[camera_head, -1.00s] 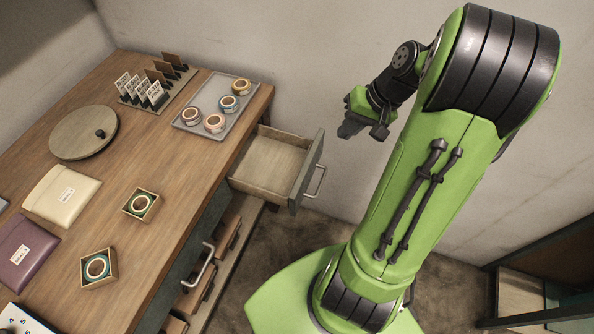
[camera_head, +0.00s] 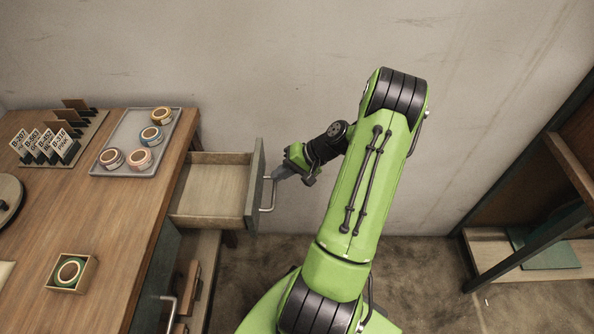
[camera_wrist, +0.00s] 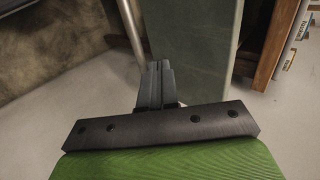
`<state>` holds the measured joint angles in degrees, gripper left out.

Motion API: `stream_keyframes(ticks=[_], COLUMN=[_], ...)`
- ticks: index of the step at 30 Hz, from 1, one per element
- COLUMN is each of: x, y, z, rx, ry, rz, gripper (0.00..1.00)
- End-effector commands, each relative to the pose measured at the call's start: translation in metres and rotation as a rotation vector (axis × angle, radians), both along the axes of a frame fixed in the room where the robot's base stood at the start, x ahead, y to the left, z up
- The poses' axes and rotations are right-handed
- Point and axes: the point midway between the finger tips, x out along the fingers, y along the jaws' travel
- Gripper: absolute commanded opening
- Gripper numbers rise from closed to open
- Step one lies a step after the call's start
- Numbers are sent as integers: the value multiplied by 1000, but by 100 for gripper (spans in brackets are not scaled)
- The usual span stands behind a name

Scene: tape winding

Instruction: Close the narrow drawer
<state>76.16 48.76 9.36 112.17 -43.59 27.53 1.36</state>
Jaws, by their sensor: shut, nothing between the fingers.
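The narrow drawer (camera_head: 212,187) is pulled out from the right side of the wooden desk. It is empty inside. Its dark green-grey front (camera_head: 255,188) carries a metal bar handle (camera_head: 268,193). In the wrist view the drawer front (camera_wrist: 195,50) rises just past my fingers, with the handle bar (camera_wrist: 131,28) on its left. My gripper (camera_head: 281,173) is beside the drawer front, close to the upper end of the handle. Its fingers are together and empty in the wrist view (camera_wrist: 155,75). I cannot tell whether the fingertips touch the front or the handle.
A grey tray (camera_head: 138,170) with several tape rolls sits on the desk (camera_head: 112,232) above the drawer. A box with a tape roll (camera_head: 71,272) is nearer. A lower drawer handle (camera_head: 168,312) shows below. Shelving (camera_head: 535,190) stands at the right; floor between is clear.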

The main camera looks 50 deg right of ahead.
Motion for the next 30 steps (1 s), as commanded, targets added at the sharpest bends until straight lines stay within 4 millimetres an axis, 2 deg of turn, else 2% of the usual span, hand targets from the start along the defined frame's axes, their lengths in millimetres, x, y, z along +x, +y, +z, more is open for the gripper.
stream_keyframes(ticks=[3, 6, 20, 26, 30], x=[13, 18, 23, 42, 66], y=[11, 14, 18, 34, 53], z=[0, 0, 2, 2, 2], rx=[-1, -1, 1, 1, 1], ry=[1, 2, 2, 1, 1], rz=[1, -2, 0, 4, 7], gripper=[0, 0, 0, 0, 0])
